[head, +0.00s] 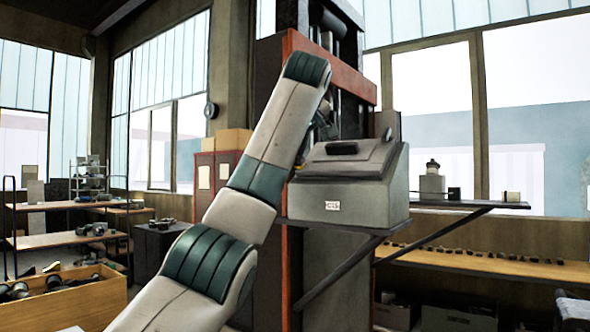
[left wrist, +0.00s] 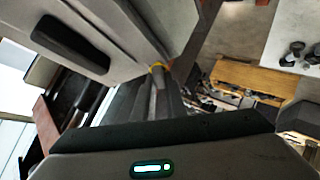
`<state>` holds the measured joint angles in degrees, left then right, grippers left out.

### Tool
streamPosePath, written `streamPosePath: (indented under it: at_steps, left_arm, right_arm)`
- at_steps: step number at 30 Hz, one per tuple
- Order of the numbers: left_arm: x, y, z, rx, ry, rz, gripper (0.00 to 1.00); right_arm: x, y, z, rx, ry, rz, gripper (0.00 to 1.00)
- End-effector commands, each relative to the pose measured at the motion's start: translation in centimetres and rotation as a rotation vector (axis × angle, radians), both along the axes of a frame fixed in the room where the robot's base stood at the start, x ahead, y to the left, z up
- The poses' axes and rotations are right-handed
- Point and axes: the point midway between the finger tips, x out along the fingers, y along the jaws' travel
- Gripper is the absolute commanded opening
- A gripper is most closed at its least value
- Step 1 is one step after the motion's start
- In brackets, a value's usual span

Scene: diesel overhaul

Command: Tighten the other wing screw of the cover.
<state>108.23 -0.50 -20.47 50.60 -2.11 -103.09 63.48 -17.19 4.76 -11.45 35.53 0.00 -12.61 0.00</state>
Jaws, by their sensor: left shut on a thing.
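The cover (head: 345,158) is the grey sloped lid with a dark handle on top of a grey box (head: 345,205), which stands on a bracket shelf. In the left wrist view the cover (left wrist: 105,25) fills the upper left with its dark handle. My left arm reaches up from the bottom to the box's left side. My left gripper (left wrist: 158,80) is shut on a small yellow wing screw (left wrist: 156,66) at the cover's edge; the fingers hide most of it. In the head view my own arm largely hides this gripper. No second wing screw is clearly visible. My right gripper is not in view.
A red-framed machine column (head: 345,65) stands behind the box. A shelf at right holds a small bottle-like item (head: 432,180). A long wooden bench (head: 480,263) runs below it. A wooden crate of parts (head: 65,305) and loaded racks stand at left.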

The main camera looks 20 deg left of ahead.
Motion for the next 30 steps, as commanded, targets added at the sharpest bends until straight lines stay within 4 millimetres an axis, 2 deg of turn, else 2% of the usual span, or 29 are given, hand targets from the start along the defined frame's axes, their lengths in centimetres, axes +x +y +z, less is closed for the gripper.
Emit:
streamPosePath:
  at_steps: [2, 13, 17, 24, 30]
  left_arm:
    - [0.0, 0.1, -0.4, 0.022, -0.007, -0.034, 0.00]
    - [0.0, 0.0, -0.1, 0.041, -0.011, -0.058, 0.00]
    - [0.0, 0.1, -0.5, 0.061, -0.018, -0.088, 0.00]
    - [0.0, 0.1, -0.7, 0.183, -0.065, -0.265, 0.00]
    - [0.1, 0.0, -0.4, 0.260, -0.089, -0.373, 0.00]
  right_arm:
    - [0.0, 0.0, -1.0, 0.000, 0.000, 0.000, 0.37]
    - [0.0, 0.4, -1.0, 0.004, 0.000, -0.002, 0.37]
    - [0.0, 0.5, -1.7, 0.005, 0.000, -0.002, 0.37]
    - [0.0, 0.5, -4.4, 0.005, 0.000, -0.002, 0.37]
    - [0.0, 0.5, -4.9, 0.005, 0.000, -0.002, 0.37]
